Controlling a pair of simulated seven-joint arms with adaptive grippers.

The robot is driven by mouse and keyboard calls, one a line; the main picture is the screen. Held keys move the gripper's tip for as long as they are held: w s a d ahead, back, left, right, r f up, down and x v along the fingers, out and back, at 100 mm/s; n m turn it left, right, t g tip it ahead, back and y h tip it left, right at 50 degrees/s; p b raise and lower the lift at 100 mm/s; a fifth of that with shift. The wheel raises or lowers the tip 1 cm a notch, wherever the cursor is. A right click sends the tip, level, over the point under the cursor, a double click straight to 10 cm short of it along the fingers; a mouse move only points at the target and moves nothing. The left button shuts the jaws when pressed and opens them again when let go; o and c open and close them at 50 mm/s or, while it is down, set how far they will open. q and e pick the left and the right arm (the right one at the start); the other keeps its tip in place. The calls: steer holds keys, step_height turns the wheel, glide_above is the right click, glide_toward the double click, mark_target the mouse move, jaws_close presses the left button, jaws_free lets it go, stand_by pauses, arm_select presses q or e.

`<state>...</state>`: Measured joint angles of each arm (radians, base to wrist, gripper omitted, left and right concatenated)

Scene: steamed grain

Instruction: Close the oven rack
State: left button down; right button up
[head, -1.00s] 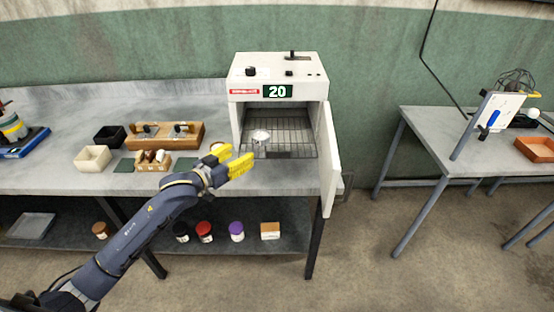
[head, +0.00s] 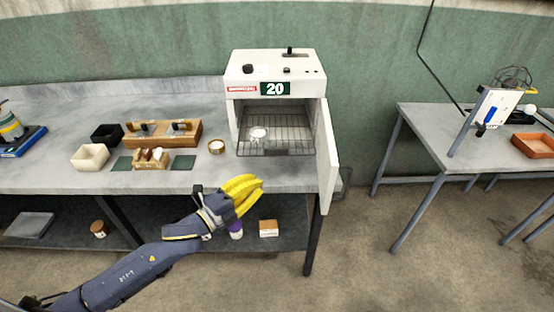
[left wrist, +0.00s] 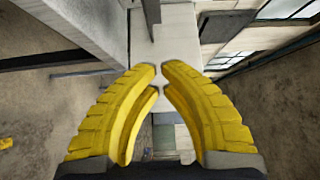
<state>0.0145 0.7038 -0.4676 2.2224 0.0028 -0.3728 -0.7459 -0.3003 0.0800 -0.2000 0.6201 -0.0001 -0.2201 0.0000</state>
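The oven rack (head: 285,148) is a dark wire grid in the open white oven (head: 274,68), and its front edge reaches the oven mouth. A small pale dish (head: 258,134) sits on the left part of the rack. The oven door (head: 328,160) stands open on the right side. My left gripper (head: 254,183) is in front of and below the rack, apart from it, left of the door. In the left wrist view its yellow curved fingers (left wrist: 159,68) almost meet at the tips, with nothing between them. My right gripper is not in view.
The bench (head: 60,178) left of the oven holds a wooden holder (head: 160,140), a cream box (head: 90,157) and a small round container (head: 216,146). Jars and a box (head: 268,229) stand on the lower shelf. Another table (head: 425,140) is at right; the floor between is clear.

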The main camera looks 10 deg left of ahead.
arm_select(q)
glide_toward(288, 151)
steer(key=d, duration=0.4)
steer(key=w, duration=0.2)
steer(key=w+a, duration=0.1)
steer(key=w, duration=0.1)
steer(key=shift+w, duration=0.4)
